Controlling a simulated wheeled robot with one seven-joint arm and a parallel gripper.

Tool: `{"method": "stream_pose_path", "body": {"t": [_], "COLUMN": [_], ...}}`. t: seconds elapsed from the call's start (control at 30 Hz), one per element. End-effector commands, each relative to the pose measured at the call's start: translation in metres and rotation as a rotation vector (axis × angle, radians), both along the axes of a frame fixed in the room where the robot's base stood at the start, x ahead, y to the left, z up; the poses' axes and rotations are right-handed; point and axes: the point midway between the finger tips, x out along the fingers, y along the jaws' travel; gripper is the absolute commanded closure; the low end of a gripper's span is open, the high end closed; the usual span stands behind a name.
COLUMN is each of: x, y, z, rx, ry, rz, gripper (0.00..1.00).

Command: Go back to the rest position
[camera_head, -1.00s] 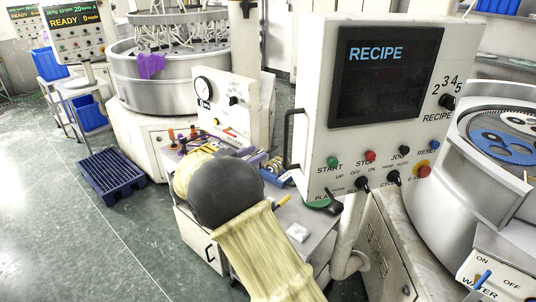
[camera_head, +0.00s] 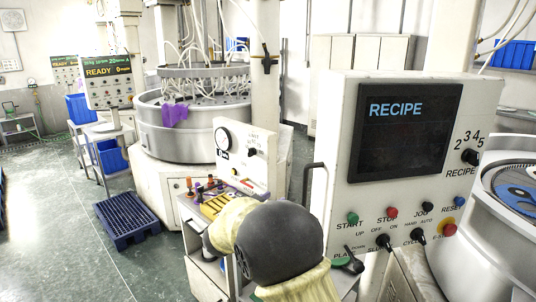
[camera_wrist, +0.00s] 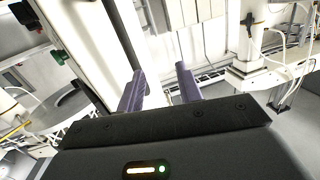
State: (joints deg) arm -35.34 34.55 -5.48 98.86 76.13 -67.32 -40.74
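In the wrist view my gripper (camera_wrist: 158,85) shows two purple fingers standing apart, with nothing between them. Past the fingers are a pale panel or column and the floor, at a tilted angle. In the head view my arm, in a yellow sleeve with a dark round joint, stands at the lower middle. It covers part of the work cart, and my gripper cannot be made out there.
The grey control box (camera_head: 338,180) with a RECIPE screen (camera_head: 408,132) stands close right of my arm. A lapping machine (camera_head: 185,140) with a purple cloth (camera_head: 174,114) is behind. A blue pallet (camera_head: 127,221) lies on the left floor, which is mostly clear.

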Motion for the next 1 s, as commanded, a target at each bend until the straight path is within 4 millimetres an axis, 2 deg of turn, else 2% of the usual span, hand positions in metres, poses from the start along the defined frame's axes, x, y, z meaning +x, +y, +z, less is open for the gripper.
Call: {"method": "stream_pose_path", "body": {"t": [0.03,0.17,0.27,0.37,0.47,0.57,0.8,0.9,1.0], "x": [0.004,0.004,-0.008,-0.030,-0.063,-0.105,-0.233,-0.278,-0.305], "y": [-0.012,-0.027,-0.038,-0.049,-0.062,-0.077,-0.121,-0.137,-0.147], "z": [0.001,-0.008,-0.021,-0.038,-0.060,-0.083,-0.133,-0.145,-0.150], "rx": [0.019,0.071,0.113,0.155,0.197,0.236,0.312,0.326,0.331], "ry": [0.019,0.101,0.195,0.312,0.451,0.608,1.020,1.155,1.236], "rz": [0.062,0.235,0.352,0.451,0.527,0.581,0.594,0.567,0.545], "gripper": [0.65,0.65,0.65,0.65,0.65,0.65,0.65,0.65,0.65]}}
